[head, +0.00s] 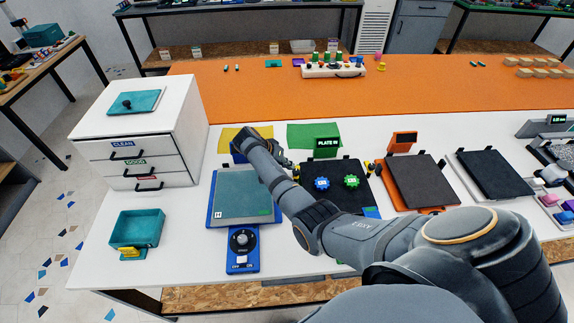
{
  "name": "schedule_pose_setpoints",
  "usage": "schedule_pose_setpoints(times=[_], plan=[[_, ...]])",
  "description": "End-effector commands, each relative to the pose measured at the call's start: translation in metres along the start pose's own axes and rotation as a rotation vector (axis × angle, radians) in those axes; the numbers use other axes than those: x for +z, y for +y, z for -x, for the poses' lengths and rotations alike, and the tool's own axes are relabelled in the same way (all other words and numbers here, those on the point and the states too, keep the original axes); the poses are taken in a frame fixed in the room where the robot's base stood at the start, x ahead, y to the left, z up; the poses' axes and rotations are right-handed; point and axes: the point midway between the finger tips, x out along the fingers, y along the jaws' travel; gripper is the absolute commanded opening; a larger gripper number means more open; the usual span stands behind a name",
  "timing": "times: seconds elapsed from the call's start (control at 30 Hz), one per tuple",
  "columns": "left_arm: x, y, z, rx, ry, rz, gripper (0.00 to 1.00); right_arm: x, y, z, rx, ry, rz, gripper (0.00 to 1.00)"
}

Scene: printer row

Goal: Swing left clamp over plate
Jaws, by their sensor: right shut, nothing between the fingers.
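My right arm reaches in from the lower right to the far side of the bench. My right gripper (286,163) is small and partly hidden behind my wrist. It looks shut and empty, by the far left corner of the black plate (345,198) under the display reading "PLATE IN" (327,146). A blue gear (321,184) and a green gear (351,181) lie on that plate. The left clamp cannot be made out clearly; my arm covers the plate's left side. Whether the gripper touches anything there cannot be told. My left gripper is not in view.
A blue-framed printer with a grey-green plate (236,202) stands to the left, partly under my forearm. An orange printer with a dark plate (421,182) stands to the right. White drawers (138,160) and a teal bin (137,229) are at left. The orange mat (230,97) behind has clear room.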

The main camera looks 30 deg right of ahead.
Motion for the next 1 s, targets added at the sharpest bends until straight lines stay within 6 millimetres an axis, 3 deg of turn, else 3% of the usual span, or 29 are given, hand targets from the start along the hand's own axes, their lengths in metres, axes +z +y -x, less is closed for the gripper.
schedule_pose_setpoints(times=[0.47,1.0], plan=[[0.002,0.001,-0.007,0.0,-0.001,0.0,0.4,-0.008,0.007,-0.008,0.06,-0.058,-0.109,0.0],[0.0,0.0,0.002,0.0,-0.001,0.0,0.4,-0.013,0.017,-0.015,0.058,-0.057,-0.107,0.0]])
